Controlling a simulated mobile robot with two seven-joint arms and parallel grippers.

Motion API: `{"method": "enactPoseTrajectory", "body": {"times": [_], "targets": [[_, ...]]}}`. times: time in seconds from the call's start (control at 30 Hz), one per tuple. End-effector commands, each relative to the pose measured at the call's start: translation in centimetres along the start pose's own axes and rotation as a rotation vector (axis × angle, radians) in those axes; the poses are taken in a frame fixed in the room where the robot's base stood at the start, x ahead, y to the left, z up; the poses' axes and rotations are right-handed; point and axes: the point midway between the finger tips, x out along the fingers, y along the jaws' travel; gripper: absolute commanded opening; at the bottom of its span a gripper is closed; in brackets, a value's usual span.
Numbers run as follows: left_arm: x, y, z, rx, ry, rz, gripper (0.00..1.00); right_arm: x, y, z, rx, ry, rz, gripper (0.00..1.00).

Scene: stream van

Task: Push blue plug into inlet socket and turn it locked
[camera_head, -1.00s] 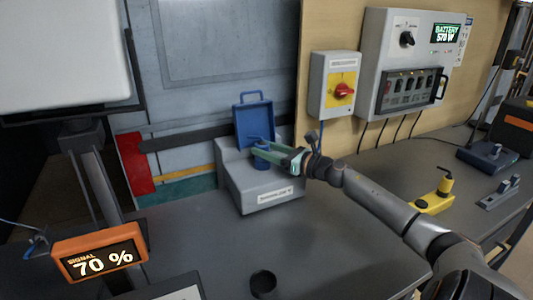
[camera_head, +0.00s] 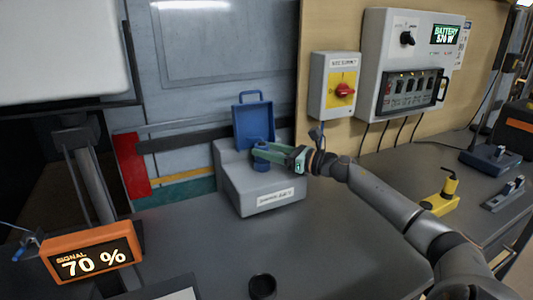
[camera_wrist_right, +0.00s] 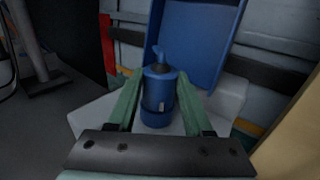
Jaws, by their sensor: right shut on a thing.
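The plug also shows in the head view (camera_head: 260,158). The grey inlet box (camera_head: 262,192) sits on the bench with its blue lid (camera_head: 253,124) raised behind the plug. My right gripper (camera_head: 258,152) reaches in from the right and is shut on the plug, with a green finger on each side in the wrist view. The plug's lower end sits in or on the blue socket, and I cannot tell how deep. My left gripper is out of view.
An orange signal display (camera_head: 93,258) reads 70 %. A black cup (camera_head: 262,286) stands at the front. The bench between is clear.

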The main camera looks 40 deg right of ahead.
Motion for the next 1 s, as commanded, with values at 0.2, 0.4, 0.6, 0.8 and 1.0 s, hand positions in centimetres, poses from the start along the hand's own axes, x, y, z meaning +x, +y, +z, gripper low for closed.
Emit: {"method": "enactPoseTrajectory", "body": {"times": [0.2, 0.4, 0.6, 0.8, 1.0], "targets": [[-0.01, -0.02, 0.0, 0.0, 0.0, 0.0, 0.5, -0.01, -0.01, 0.1, 0.0, -0.001, 0.002, 0.0], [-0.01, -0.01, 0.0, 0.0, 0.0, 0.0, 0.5, -0.01, -0.01, 0.07, 0.0, 0.0, 0.001, 0.7], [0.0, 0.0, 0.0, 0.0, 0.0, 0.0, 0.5, -0.01, -0.01, 0.03, 0.0, 0.0, 0.001, 0.86], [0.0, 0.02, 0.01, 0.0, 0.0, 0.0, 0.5, -0.03, 0.01, -0.08, 0.0, 0.002, 0.001, 0.86], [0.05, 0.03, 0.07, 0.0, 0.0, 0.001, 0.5, -0.84, -0.01, -0.24, 0.002, 0.004, 0.001, 0.86]]}}
